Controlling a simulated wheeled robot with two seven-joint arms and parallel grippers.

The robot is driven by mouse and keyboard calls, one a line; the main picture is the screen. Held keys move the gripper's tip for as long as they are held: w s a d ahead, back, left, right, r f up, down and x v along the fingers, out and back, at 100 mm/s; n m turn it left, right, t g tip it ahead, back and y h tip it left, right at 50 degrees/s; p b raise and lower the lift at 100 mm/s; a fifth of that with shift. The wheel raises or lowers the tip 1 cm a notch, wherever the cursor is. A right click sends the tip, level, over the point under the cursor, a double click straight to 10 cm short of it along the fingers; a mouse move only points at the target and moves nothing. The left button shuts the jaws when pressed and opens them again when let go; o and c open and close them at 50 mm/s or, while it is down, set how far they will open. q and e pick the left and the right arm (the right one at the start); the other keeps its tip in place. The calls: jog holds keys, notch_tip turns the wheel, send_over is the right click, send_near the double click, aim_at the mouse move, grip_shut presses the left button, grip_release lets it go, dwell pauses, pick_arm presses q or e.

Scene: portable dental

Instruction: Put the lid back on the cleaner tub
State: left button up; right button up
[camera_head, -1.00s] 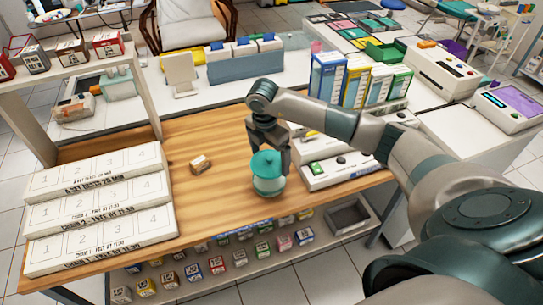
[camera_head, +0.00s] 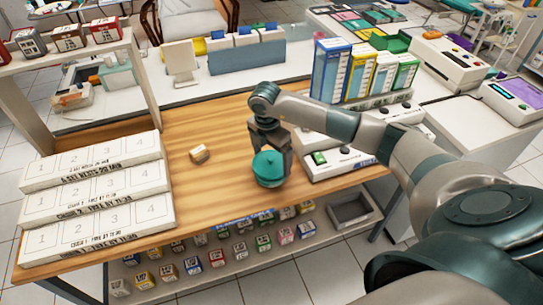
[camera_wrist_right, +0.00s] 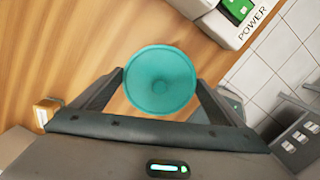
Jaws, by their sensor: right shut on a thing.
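The teal round lid (camera_head: 268,161) is between the fingers of my right gripper (camera_head: 272,150), which is shut on it. In the right wrist view the lid (camera_wrist_right: 161,82) shows as a teal disc, with a finger of the right gripper (camera_wrist_right: 160,85) at each side. The cleaner tub (camera_head: 269,182) stands on the wooden table directly below the lid, near the front edge. Lid and tub look like one teal shape, with no clear gap. I cannot tell whether the lid is fully seated. My left gripper is out of view.
A small box (camera_head: 199,154) lies on the wooden table (camera_head: 215,200) to the left. Stacked numbered white trays (camera_head: 95,215) fill the table's left end. A white device with a green switch (camera_head: 330,160) is close on the right.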

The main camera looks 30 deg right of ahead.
jog(key=shift+f, duration=0.5)
jog(key=shift+f+b, duration=0.15)
jog(key=shift+b, duration=0.25)
dwell(1.8)
jog(key=o, duration=0.8)
jog(key=shift+r+p, duration=2.3)
jog(key=shift+r, duration=1.25)
grip_shut()
